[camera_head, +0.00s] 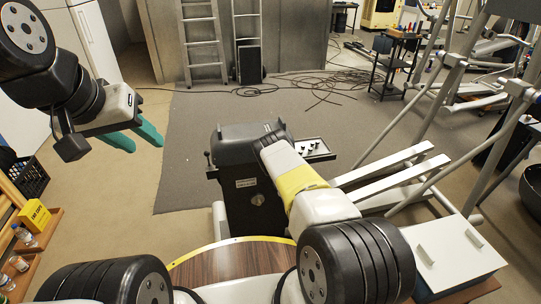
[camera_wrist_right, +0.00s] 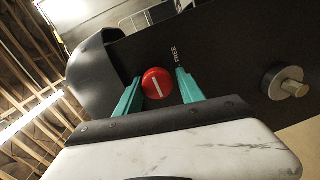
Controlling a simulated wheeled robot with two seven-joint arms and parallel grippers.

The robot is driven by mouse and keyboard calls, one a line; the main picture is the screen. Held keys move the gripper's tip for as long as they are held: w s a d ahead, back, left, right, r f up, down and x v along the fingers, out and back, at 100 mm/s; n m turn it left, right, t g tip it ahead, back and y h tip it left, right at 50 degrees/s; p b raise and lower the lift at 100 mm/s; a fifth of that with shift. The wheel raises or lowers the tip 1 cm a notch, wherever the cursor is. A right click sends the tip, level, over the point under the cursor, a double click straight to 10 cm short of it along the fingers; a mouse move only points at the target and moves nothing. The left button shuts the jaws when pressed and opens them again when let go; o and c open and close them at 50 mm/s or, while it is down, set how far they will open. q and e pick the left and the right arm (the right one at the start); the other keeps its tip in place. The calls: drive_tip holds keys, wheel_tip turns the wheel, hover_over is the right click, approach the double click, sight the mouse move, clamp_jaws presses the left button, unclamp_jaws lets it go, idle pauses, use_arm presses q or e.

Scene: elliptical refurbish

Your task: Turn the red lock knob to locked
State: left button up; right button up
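The red lock knob (camera_wrist_right: 156,83) shows in the right wrist view on a dark panel, round with a white bar mark that runs upright with a slight tilt. The label "FREE" stands on the panel to its upper right. My right gripper (camera_wrist_right: 156,84) has its two teal fingers apart, one on each side of the knob; whether they touch it I cannot tell. In the head view the right gripper is hidden behind my own arm, and the knob does not show. My left gripper (camera_head: 139,138) hangs at the left, teal fingers a little apart, empty.
The dark machine housing (camera_head: 247,141) stands mid-floor with a small tray (camera_head: 312,149) on its right. A metal knob (camera_wrist_right: 285,83) sticks out right of the red knob. Grey frame bars (camera_head: 420,115) stand at right. Cables (camera_head: 325,85) lie on the floor behind.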

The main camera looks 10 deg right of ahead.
drive_tip(key=shift+o, duration=0.8)
drive_tip(key=s, duration=0.7)
drive_tip(key=shift+s+d+r, duration=0.15)
drive_tip(key=shift+s+r, duration=0.2)
